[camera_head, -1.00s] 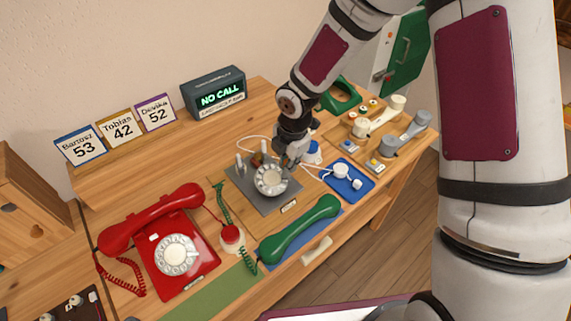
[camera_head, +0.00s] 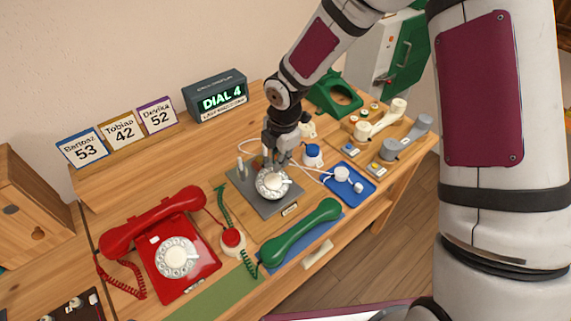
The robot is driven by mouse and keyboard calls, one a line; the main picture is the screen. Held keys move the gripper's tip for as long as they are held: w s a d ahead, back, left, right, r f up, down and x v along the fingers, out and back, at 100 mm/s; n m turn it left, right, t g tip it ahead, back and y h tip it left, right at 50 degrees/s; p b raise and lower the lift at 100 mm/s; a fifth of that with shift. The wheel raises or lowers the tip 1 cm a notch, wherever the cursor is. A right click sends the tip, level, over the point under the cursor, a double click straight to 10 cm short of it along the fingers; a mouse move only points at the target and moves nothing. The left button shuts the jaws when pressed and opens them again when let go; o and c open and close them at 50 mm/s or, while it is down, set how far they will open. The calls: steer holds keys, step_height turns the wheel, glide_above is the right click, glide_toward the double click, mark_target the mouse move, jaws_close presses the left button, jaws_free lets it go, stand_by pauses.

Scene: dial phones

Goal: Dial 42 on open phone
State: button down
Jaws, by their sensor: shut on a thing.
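The open phone is a grey base plate (camera_head: 248,191) on the table, with a white rotary dial (camera_head: 270,186) on it. A pale upright post (camera_head: 241,166) stands at its back left. My gripper (camera_head: 275,164) points down at the back edge of the dial and hides part of the plate behind it. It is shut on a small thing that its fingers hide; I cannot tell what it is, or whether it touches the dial. The dark display box (camera_head: 214,97) reads "DIAL 4". The middle name card (camera_head: 124,133) reads "Tobias 42".
A red rotary phone (camera_head: 178,248) stands at left. A green handset (camera_head: 300,234) lies in front of the plate. A blue tray (camera_head: 350,192), a blue-capped jar (camera_head: 313,155), a green phone shell (camera_head: 332,95) and a parts board (camera_head: 372,149) are at right.

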steer(key=shift+w+a+r, duration=0.25)
steer(key=shift+w+a, duration=0.05)
steer(key=shift+a, duration=0.15)
steer(key=shift+f, duration=0.15)
steer(key=shift+w+a+f+b, duration=0.1)
steer(key=shift+w+f+b, duration=0.05)
steer(key=shift+f+b, duration=0.3)
steer(key=shift+w+a+f+b, duration=0.1)
steer(key=shift+w+f+b, duration=0.15)
steer(key=shift+f, duration=0.2)
stand_by(0.6)
steer(key=shift+s, duration=0.1)
steer(key=shift+d+f, duration=0.15)
steer(key=shift+d, duration=0.45)
steer(key=shift+d, duration=0.1)
